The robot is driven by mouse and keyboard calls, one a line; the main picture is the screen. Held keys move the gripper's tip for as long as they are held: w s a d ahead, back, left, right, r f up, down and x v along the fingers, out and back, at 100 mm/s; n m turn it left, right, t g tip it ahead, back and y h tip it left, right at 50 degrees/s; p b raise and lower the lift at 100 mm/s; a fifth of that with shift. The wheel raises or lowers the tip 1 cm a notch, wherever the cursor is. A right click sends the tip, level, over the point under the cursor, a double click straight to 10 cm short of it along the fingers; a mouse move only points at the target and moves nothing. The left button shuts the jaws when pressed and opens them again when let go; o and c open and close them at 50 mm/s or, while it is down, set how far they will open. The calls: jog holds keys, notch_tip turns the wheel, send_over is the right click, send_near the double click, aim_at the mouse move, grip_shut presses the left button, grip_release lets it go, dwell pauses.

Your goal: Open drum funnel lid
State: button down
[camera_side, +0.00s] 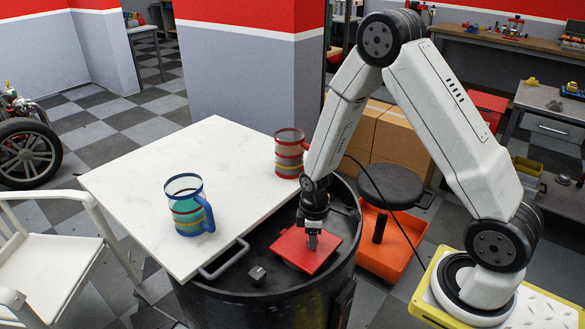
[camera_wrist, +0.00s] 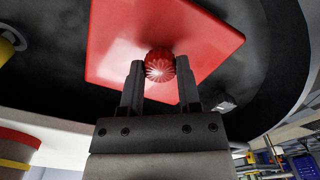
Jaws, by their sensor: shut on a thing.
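The red square funnel lid (camera_side: 290,252) lies on the black drum top (camera_side: 228,283), below my gripper (camera_side: 312,240). It looks flat or nearly so; I cannot tell whether its edge is lifted. In the wrist view the lid (camera_wrist: 115,50) has a round, ribbed red knob (camera_wrist: 160,65). The two dark fingers of my gripper (camera_wrist: 158,78) stand on either side of the knob and are shut on it. In the side view the fingers hide the knob.
A white board (camera_side: 140,185) covers the drum's left part, with a blue-rimmed mug (camera_side: 186,218) and a red-rimmed mug (camera_side: 288,160) on it. A grey handle (camera_side: 225,262) and small grey block (camera_side: 257,274) are left of the lid. A round stool (camera_side: 390,185) stands behind right.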

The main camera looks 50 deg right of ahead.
aim_at(306, 243)
jog(key=shift+w+r, duration=0.15)
jog(key=shift+w+r, duration=0.85)
jog(key=shift+r, duration=0.3)
jog(key=w+r, duration=0.2)
jog(key=w, duration=0.1)
jog(key=shift+w+r, duration=0.2)
jog(key=shift+r, duration=0.15)
jog(key=w, duration=0.5)
jog(key=shift+w+d+r, duration=0.1)
jog(key=shift+w+r, duration=0.05)
jog(key=shift+r, duration=0.25)
jog(key=c, duration=1.3)
grip_release()
jog(key=shift+w+d, duration=0.1)
jog(key=shift+w, duration=0.1)
jog(key=o, duration=1)
jog(key=shift+s+a, duration=0.15)
jog(key=shift+a, duration=0.05)
jog(key=shift+r, duration=0.15)
